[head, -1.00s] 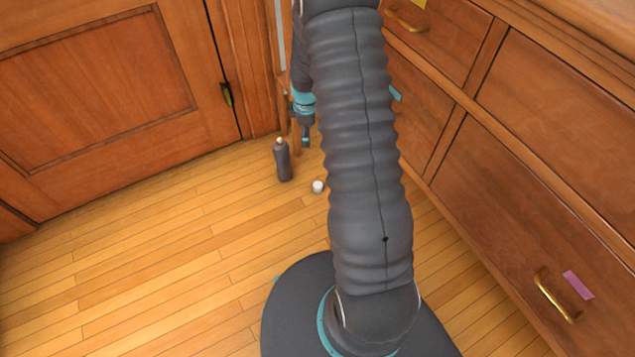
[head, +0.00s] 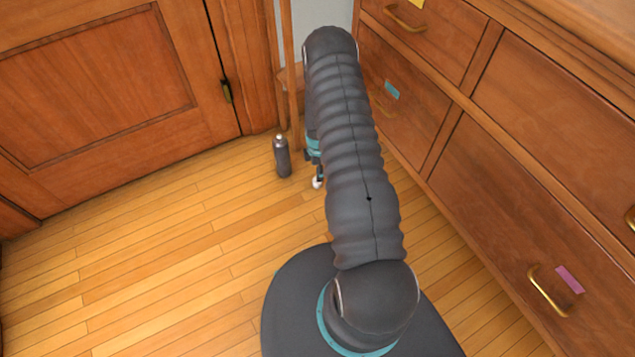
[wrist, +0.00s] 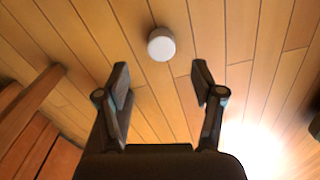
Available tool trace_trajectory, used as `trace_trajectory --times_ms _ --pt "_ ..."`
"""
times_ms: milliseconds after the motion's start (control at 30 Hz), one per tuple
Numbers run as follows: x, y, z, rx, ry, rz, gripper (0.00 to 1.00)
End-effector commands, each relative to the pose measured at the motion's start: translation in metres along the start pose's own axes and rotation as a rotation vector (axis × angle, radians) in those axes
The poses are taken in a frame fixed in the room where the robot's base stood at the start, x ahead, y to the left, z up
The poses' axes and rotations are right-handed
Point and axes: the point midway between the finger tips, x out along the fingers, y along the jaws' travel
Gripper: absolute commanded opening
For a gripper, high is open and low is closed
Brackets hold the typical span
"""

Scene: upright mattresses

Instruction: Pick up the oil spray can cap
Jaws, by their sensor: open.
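The oil spray can cap is a small white round cap (wrist: 161,45) on the wooden floor. In the wrist view it lies just beyond my open fingertips, roughly in line with the gap between them. My gripper (wrist: 160,82) is open and empty, pointing down at the floor. In the head view the cap (head: 317,182) shows just left of my arm, partly covered by my gripper, whose fingers are mostly hidden. A dark grey spray can (head: 282,158) with a light top stands upright to the left of the cap.
A wooden drawer cabinet (head: 505,125) stands close on the right. A wooden door (head: 100,75) closes off the left and back. Slim wooden legs (head: 291,85) stand behind the can. The floor (head: 150,255) at left is clear.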

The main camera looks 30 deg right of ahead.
Motion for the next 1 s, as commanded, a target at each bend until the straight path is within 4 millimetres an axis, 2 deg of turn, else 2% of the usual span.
trace_trajectory --times_ms 33,267,600,933,1000 --pt "0.007 0.0 0.0 0.0 0.0 0.0 0.68" --pt "0.02 -0.001 -0.001 0.0 0.0 -0.001 0.68" --pt "0.063 -0.003 -0.003 0.0 0.0 0.0 0.68" --pt "0.068 -0.002 -0.003 0.0 0.0 0.001 0.68" --pt "0.068 -0.002 -0.003 0.0 0.0 0.001 0.51"
